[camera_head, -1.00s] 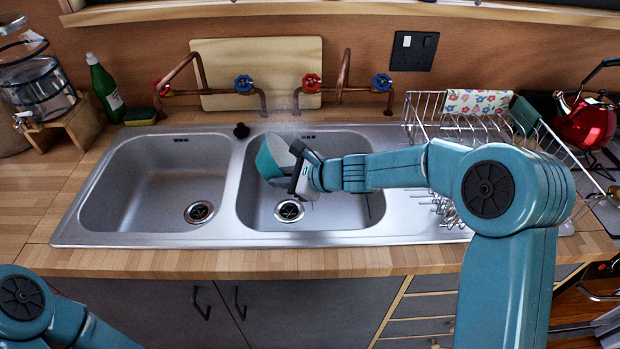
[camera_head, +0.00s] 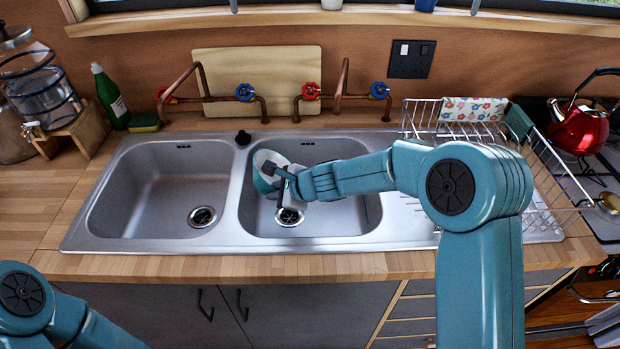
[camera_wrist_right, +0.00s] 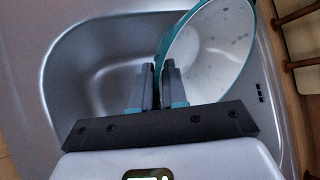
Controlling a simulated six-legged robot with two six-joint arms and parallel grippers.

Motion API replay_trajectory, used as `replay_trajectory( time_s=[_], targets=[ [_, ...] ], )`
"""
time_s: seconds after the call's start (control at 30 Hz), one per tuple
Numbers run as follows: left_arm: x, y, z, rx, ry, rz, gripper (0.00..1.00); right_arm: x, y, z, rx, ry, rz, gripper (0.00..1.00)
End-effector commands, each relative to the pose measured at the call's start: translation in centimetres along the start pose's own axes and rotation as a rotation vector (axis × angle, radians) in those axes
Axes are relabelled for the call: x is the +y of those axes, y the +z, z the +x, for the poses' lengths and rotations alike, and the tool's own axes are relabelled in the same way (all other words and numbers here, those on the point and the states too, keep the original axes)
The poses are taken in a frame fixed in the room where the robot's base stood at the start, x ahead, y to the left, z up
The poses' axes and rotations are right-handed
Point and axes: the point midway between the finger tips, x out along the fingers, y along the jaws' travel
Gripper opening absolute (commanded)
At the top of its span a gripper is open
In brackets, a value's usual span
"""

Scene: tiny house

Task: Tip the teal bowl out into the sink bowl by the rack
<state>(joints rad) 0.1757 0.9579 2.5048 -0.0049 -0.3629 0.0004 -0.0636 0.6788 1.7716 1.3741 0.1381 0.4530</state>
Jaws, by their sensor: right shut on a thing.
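The teal bowl (camera_head: 262,182), teal outside and pale inside, is tilted on its side above the left part of the right-hand sink bowl (camera_head: 345,218), the one by the rack. In the right wrist view the inside of the teal bowl (camera_wrist_right: 208,48) shows a few small dark specks and no heap of contents. My right gripper (camera_head: 279,174) is shut on the bowl's rim; its fingers (camera_wrist_right: 158,82) also show in the right wrist view. Part of the bowl is hidden behind the gripper. My left gripper is out of view; only part of my left arm shows at the lower left.
The wire rack (camera_head: 455,118) with a flowered cloth (camera_head: 472,109) stands to the right. The left sink bowl (camera_head: 165,195) is empty. Copper taps (camera_head: 335,98) and a wooden board (camera_head: 255,60) stand behind. A green bottle (camera_head: 110,97) and a sponge (camera_head: 144,122) are back left.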

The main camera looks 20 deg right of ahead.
Motion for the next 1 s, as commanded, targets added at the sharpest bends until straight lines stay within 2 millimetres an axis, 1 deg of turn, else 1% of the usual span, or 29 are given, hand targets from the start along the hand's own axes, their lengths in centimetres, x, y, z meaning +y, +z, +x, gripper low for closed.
replay_trajectory(
  time_s=[0.03, 0.1, 0.37, 0.83, 0.87, 0.9, 1.0],
  targets=[
    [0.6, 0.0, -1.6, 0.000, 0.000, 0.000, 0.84, -0.2, 0.8, -0.2, 0.030, 0.005, -0.023, 0.00],
    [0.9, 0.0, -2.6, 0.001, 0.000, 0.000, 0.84, -0.2, 1.2, -0.1, 0.061, 0.006, -0.042, 0.00],
    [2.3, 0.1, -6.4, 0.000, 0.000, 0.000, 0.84, 0.0, 2.7, 0.4, 0.162, 0.012, -0.104, 0.00],
    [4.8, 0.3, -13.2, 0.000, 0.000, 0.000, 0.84, -0.5, 5.0, -0.1, 0.286, 0.020, -0.179, 0.00],
    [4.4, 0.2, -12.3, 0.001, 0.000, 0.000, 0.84, -0.2, 4.7, 0.5, 0.294, 0.016, -0.184, 0.00],
    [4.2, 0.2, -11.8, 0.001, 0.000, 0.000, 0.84, -0.1, 4.7, 0.8, 0.304, 0.013, -0.192, 0.00],
    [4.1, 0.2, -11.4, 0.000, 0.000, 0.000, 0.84, -0.1, 5.0, 0.9, 0.334, 0.015, -0.209, 0.00]
  ],
)
